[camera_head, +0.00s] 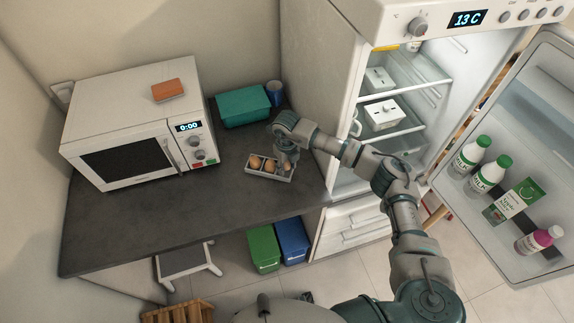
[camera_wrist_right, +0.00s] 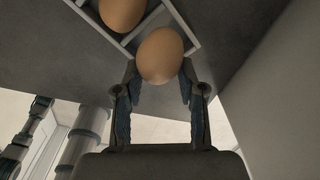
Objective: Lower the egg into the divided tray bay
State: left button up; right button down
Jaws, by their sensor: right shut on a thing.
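The divided tray (camera_head: 268,177) is pale grey and lies on the dark counter. Brown eggs (camera_head: 254,162) sit in its left and middle bays. My right gripper (camera_head: 287,167) reaches down over the tray's right end. In the right wrist view, my right gripper (camera_wrist_right: 160,88) is shut on a brown egg (camera_wrist_right: 160,55), its fingers on both sides. This egg is at the tray's end bay, with the tray's edge (camera_wrist_right: 189,24) around it; I cannot tell whether it touches the bay floor. Another egg (camera_wrist_right: 122,12) sits in the neighbouring bay. My left gripper is not in view.
A teal bin (camera_head: 242,106) and a blue cup (camera_head: 274,93) are behind the tray. An open fridge (camera_head: 330,95) stands right. The counter's front left is clear.

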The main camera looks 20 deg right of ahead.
aim_at(287, 166)
jog(key=shift+f+b, duration=0.5)
jog(key=shift+f, duration=0.3)
dwell(0.4)
jog(key=c, duration=0.6)
grip_release()
notch_tip(287, 166, up, 12)
jog(key=shift+a, duration=0.1)
jog(key=shift+s+f, duration=0.1)
